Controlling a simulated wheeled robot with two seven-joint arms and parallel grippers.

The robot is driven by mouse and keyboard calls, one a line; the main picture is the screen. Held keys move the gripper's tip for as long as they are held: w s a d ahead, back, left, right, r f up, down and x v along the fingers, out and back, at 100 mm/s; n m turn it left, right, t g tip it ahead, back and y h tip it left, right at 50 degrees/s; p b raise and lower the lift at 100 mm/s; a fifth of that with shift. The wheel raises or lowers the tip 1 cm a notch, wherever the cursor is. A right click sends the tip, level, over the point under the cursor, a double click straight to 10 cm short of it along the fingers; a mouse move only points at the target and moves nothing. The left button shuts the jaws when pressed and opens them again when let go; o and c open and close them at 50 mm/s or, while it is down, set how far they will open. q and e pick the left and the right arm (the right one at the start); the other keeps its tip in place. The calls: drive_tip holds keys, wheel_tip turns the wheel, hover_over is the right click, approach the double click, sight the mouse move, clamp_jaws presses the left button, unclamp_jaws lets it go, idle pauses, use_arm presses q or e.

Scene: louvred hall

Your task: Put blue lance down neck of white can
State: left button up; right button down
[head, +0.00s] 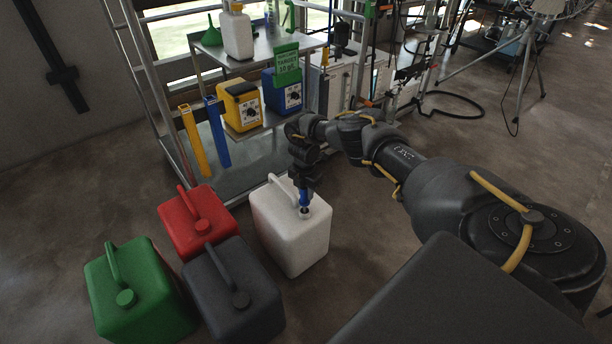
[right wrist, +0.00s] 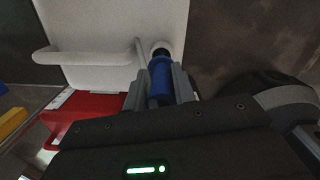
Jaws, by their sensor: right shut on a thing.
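The white can (head: 290,232) stands on the floor with its handle on top; it also shows in the right wrist view (right wrist: 105,22). My right gripper (head: 304,186) is over the neck of the can. It is shut on the blue lance (head: 304,197), which shows between the fingers in the right wrist view (right wrist: 160,78). The lance's lower end meets the can's neck (right wrist: 161,47). How much of the lance is inside the can is hidden. My left gripper is not in view.
Red (head: 198,222), dark grey (head: 232,290) and green (head: 138,290) cans stand left of the white can. Behind is a metal shelf (head: 235,155) with yellow (head: 241,106) and blue (head: 283,92) units.

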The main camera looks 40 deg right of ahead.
idle(0.4)
drive_tip(key=c, duration=1.1)
unclamp_jaws()
